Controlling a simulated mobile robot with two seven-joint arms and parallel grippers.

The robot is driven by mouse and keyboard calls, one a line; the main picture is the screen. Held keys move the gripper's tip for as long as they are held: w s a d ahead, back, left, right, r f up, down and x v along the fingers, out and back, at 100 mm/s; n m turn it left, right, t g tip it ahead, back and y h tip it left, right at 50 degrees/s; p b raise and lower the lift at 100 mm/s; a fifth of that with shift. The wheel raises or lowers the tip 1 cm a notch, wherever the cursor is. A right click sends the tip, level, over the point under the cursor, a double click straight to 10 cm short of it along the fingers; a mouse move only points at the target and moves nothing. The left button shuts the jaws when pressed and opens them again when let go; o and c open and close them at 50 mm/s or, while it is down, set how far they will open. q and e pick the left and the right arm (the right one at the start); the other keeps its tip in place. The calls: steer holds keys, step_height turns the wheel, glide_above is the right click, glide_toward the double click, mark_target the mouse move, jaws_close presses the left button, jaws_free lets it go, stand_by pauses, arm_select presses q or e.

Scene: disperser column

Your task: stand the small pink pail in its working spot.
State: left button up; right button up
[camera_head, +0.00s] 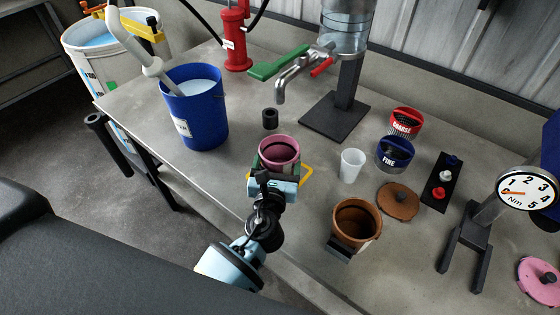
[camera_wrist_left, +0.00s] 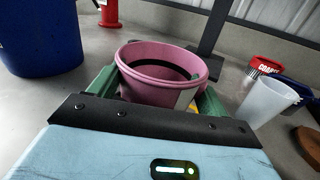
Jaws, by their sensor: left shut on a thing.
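The small pink pail (camera_head: 280,150) is near the front edge of the grey table, upright, with its open top showing. It fills the middle of the left wrist view (camera_wrist_left: 160,85). My left gripper (camera_head: 278,168) is shut on it, with green fingers on both sides (camera_wrist_left: 155,92). I cannot tell whether the pail's bottom touches the table. A clear column with a tap (camera_head: 292,72) and a green lever (camera_head: 280,64) stands behind the pail, over a dark base plate (camera_head: 322,122). My right gripper is not in view.
A yellow outline (camera_head: 306,173) shows beside the pail. A blue bucket (camera_head: 193,115) is left, a black cylinder (camera_head: 270,118) behind, and a white cup (camera_head: 351,165) and brown pot (camera_head: 357,222) right. Red and blue sieves (camera_head: 405,121) and a dial gauge (camera_head: 525,189) stand farther right.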

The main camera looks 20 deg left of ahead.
arm_select(q)
steer(key=shift+f, duration=0.35)
steer(key=shift+r, duration=0.15)
steer(key=shift+f, duration=0.3)
steer(key=o, duration=1.1)
steer(key=shift+r, duration=0.1)
